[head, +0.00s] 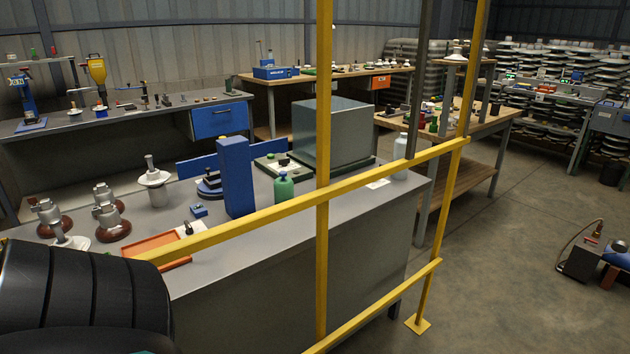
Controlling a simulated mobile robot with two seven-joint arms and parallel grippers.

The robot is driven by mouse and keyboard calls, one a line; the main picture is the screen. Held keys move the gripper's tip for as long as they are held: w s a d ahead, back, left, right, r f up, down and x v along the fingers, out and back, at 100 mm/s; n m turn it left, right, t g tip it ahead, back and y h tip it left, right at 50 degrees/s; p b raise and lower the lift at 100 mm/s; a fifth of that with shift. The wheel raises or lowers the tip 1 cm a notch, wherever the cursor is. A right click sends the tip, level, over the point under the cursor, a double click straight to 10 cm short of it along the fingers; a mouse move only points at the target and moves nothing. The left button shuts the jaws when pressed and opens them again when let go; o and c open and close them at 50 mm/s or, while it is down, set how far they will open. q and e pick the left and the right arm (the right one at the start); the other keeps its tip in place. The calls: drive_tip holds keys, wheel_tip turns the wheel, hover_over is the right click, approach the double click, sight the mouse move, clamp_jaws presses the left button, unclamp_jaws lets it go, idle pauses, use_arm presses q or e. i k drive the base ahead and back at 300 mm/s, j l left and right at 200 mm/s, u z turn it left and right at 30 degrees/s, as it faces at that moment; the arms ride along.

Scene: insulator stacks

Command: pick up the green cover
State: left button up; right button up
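A large box-shaped grey-green cover (360,140) stands upright on the grey bench (370,230), towards its far right end. It appears to rest on a flat dark green base (268,166), which sticks out to its left. The yellow rail post hides a strip of the cover. A small green bottle (284,190) stands in front of the base. Neither of my grippers is in view, and nothing is seen touching the cover.
A yellow railing (322,260) crosses in front of the bench. A blue block (236,178), an orange tray (158,246), several insulators (110,220) and a pale bottle (400,160) share the bench.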

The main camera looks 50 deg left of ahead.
sight(284, 186)
drive_tip(key=i+u, duration=0.15)
drive_tip(key=i, duration=0.55)
drive_tip(key=i+l+u, duration=0.1)
drive_tip(key=i, duration=0.6)
drive_tip(key=i+j+u, duration=0.1)
drive_tip(key=i, duration=0.75)
drive_tip(key=z, duration=6.15)
